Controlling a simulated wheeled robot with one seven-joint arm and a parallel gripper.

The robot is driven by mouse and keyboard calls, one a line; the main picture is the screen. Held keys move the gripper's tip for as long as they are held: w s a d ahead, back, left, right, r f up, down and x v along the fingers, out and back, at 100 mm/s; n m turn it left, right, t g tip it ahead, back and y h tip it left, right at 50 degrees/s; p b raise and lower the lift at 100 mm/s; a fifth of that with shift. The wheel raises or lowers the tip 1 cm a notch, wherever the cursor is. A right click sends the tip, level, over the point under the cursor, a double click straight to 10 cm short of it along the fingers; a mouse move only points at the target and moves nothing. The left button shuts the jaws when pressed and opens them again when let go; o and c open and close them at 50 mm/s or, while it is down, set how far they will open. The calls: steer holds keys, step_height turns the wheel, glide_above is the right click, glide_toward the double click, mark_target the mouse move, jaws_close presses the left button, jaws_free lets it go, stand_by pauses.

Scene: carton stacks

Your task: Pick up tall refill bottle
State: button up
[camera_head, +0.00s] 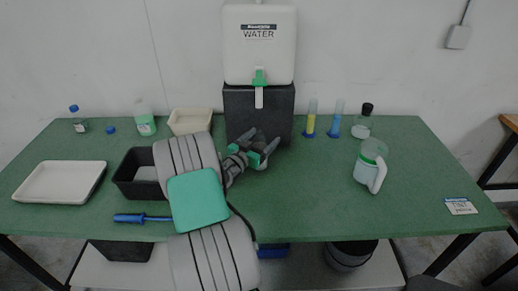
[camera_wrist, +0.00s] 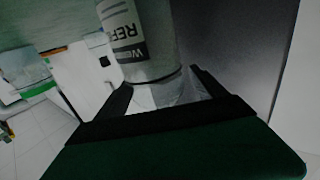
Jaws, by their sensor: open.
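A clear bottle with a white label (camera_wrist: 124,32) reading "REF…" stands in the wrist view, its lettering upside down in the picture. Its clear end lies between the two dark fingers of my gripper (camera_wrist: 163,84), which are apart. I cannot tell whether either finger touches it. The rest of the bottle is cut off by the frame. In the head view my gripper (camera_head: 264,147) is low over the green table, just in front of the dark block under the water dispenser. The bottle cannot be clearly made out there.
The water dispenser (camera_head: 259,52) stands on the dark block (camera_head: 240,112) at the back. Two slim cylinders (camera_head: 310,120), a black-capped jar (camera_head: 362,124) and a pitcher (camera_head: 368,168) stand to the right. A black bin (camera_head: 128,178) and white tray (camera_head: 58,182) lie left. The front right is mostly clear.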

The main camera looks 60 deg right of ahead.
steer(key=shift+s+d, duration=0.1)
steer(key=shift+d, duration=0.3)
jaws_close()
stand_by(0.6)
